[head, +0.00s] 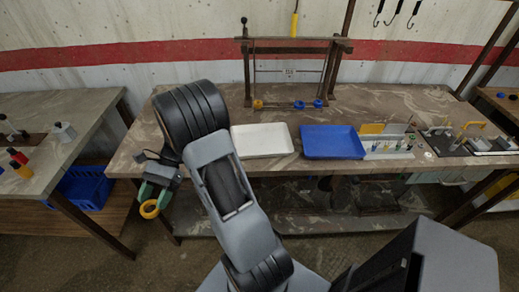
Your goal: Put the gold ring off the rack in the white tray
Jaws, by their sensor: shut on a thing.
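My gripper (154,197), with green fingertips, is at the left, in front of the left end of the wooden bench. It is shut on a gold ring (146,213), which hangs at the fingertips off the bench's front edge. The white tray (262,151) lies on the bench to the right of my arm, and no ring shows in it. The rack (290,50) stands at the back of the bench. A second gold ring (257,104) and two blue rings (299,104) are low at the rack.
A blue tray (332,152) lies just right of the white tray. Small tools and holders (390,140) crowd the bench's right part. A side table (70,110) with bottles stands at the left, above a blue crate (85,188). My arm hides part of the bench's left half.

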